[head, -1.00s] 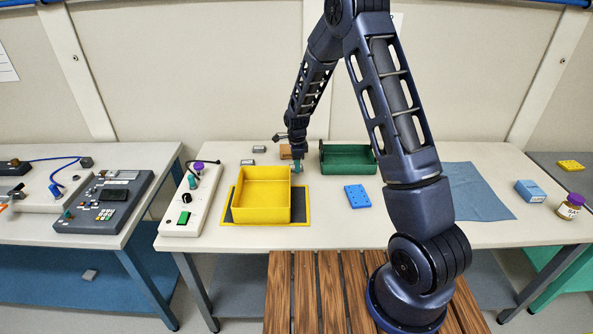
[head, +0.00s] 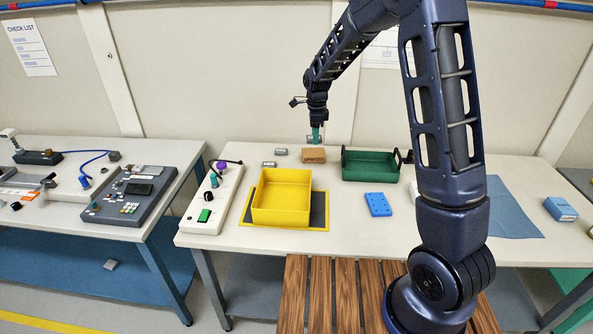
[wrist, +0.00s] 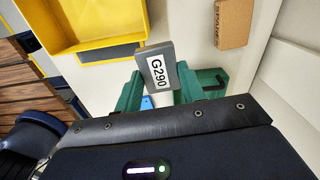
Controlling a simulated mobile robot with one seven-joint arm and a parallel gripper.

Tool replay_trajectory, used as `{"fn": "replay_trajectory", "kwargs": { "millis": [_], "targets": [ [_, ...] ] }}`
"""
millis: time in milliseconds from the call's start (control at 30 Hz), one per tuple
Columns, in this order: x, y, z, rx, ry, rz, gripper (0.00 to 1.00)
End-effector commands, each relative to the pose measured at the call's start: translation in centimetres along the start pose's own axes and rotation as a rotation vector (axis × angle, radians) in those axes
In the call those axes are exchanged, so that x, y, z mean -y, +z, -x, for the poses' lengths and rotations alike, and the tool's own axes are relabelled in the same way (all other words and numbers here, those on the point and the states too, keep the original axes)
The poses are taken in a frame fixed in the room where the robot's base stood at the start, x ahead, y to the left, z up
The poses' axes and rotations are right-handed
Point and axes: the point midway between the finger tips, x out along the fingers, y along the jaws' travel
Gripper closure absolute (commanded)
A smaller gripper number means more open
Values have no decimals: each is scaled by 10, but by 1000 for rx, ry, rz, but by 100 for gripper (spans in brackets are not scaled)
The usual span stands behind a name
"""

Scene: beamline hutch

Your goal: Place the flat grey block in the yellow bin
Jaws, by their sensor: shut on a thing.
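In the wrist view the block sits between the two green fingertips. In the head view the gripper is raised above the back of the table, behind the yellow bin (head: 281,209) and to its right. The bin is open, looks empty and stands on a dark mat with a yellow border (head: 318,208). Its corner also shows at the upper left of the wrist view (wrist: 85,42). The held block is hard to make out in the head view.
A brown block (head: 313,155) and two small grey pieces (head: 281,152) (head: 268,164) lie behind the bin.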

Motion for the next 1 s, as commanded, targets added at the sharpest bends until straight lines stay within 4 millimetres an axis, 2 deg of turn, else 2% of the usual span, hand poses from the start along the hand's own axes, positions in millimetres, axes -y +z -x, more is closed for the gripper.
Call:
{"fn": "replay_trajectory", "kwargs": {
  "millis": [300,500,633,767,867,1000],
  "targets": [
    [-69,70,7,0,-1,-43,85],
    [-108,100,9,0,0,-74,85],
    [-124,110,10,1,-1,-88,85],
    [-131,115,8,1,0,-96,85],
    [-133,116,-3,-2,3,-97,85],
    [-133,115,-32,-2,3,-98,85]
  ]
}}
